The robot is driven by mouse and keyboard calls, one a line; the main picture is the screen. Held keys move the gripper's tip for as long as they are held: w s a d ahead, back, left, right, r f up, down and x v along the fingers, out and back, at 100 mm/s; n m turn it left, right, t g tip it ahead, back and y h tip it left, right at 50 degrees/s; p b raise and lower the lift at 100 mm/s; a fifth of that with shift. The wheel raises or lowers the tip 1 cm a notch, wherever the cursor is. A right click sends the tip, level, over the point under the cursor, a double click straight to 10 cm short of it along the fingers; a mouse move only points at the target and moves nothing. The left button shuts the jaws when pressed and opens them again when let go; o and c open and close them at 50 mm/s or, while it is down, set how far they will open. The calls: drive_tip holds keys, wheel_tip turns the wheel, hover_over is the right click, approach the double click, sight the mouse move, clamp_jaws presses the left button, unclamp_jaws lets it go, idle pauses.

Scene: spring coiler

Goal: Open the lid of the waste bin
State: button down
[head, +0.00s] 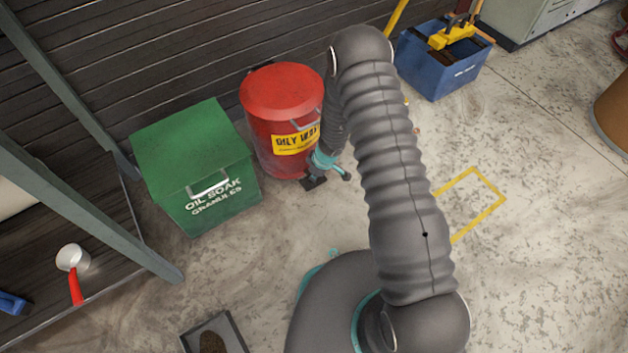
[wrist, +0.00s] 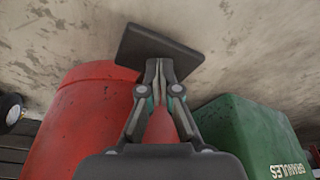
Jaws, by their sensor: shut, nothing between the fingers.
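The waste bin (head: 272,147) is a red drum with a yellow "OILY WA…" label, partly behind my arm. Its red lid (head: 283,90) is shut and has a handle at the front. A dark flat plate, seemingly the bin's foot pedal (head: 311,185), sits low at the bin's front. In the wrist view the pedal (wrist: 160,45) lies at the fingertips, with the red bin body (wrist: 85,115) on the left. My gripper (head: 318,172) is shut and empty, pointing down close over the pedal. The wrist view (wrist: 159,66) does not settle whether the fingertips touch it.
A green granules box (head: 195,150) stands left of the bin; it also shows in the wrist view (wrist: 240,135). A blue tool crate (head: 440,68) stands at the back right. A shelf with a red-handled scoop (head: 73,262) is at left.

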sight(318, 185)
drive_tip(key=shift+f+b, duration=0.5)
drive_tip(key=shift+b, duration=0.05)
drive_tip(key=shift+f+b, duration=1.15)
drive_tip(key=shift+b, duration=0.1)
drive_tip(key=shift+r, duration=0.1)
drive_tip(key=shift+s+v, duration=0.25)
drive_tip(key=shift+v, duration=1.35)
drive_tip(key=shift+s+v, duration=0.2)
drive_tip(key=shift+v, duration=1.35)
drive_tip(key=shift+a, duration=0.15)
